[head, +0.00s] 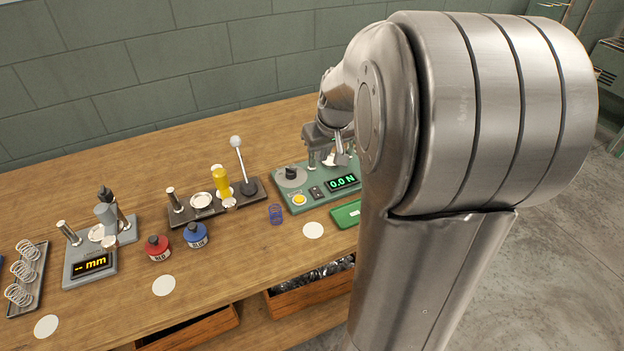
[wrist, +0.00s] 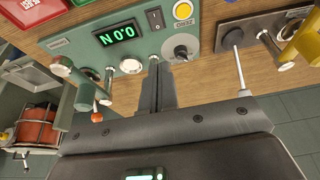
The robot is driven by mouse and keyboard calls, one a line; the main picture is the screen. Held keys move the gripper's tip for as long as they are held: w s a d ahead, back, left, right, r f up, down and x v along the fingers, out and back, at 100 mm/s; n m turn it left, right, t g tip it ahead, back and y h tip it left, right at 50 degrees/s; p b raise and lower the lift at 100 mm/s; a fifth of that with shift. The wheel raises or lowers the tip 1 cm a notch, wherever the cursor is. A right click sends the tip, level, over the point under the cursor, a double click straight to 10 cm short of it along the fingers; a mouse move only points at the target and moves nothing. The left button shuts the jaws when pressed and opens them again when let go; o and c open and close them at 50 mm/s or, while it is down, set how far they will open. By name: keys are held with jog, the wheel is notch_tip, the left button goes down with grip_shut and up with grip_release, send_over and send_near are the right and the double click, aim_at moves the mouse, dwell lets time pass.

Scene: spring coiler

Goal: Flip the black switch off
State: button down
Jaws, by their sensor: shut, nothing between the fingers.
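The black switch (head: 317,192) is a small rocker on the front of the green tester, between the yellow button (head: 299,199) and the green "0.0 N" display (head: 343,182). In the wrist view, turned upside down, the switch (wrist: 155,17) sits between the display (wrist: 115,34) and the yellow button (wrist: 183,10). My gripper (wrist: 156,66) is shut and empty. Its fingertips are over the rear part of the tester, beside the grey dial with a black knob (wrist: 181,50), apart from the switch. In the head view my gripper (head: 341,157) is partly hidden by my arm. I cannot tell the rocker's position.
A green tray (head: 345,214) lies in front of the tester.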

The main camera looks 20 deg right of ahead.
aim_at(314, 189)
jog(key=x, duration=1.4)
jog(key=shift+s+f, duration=0.1)
jog(key=shift+s, duration=0.3)
jog(key=shift+w+f, duration=0.1)
jog(key=shift+f, duration=0.1)
jog(key=shift+s, duration=0.9)
jog(key=shift+r, duration=0.1)
